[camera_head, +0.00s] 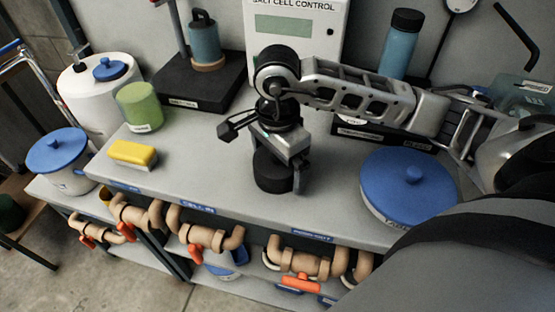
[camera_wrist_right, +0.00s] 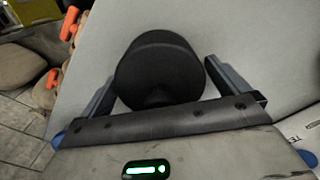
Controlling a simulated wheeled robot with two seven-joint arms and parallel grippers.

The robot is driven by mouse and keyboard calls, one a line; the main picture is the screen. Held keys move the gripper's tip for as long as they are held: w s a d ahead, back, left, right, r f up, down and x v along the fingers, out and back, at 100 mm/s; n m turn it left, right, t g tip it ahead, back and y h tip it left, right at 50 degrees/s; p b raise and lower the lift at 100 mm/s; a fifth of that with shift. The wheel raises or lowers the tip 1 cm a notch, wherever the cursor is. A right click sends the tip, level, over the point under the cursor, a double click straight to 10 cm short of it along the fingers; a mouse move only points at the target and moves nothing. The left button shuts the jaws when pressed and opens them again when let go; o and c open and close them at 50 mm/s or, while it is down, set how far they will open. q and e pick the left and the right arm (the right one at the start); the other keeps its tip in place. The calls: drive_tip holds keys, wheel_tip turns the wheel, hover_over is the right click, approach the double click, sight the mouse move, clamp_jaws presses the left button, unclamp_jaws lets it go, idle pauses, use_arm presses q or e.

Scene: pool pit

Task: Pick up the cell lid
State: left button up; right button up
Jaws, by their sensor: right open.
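A black, short cylindrical piece, which I take to be the cell lid (camera_head: 272,176), stands on the grey counter near its front edge. My right gripper (camera_head: 280,168) is directly above and around it, pointing down. In the right wrist view the black piece (camera_wrist_right: 158,70) sits between the two spread fingers (camera_wrist_right: 160,82), with a gap visible on each side. The gripper is open and no firm contact shows. Part of the piece is hidden behind the gripper in the head view. My left gripper is not in view.
On the counter (camera_head: 330,226), a yellow block (camera_head: 133,154) and green cup (camera_head: 140,107) stand left, and a large blue-lidded tub (camera_head: 408,183) right. A control box (camera_head: 296,40) and blue bottle (camera_head: 401,45) stand behind. Pipes with orange valves (camera_head: 300,284) run below the front edge.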

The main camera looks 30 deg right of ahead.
drive_tip(key=c, duration=0.8)
drive_tip(key=shift+c, duration=0.2)
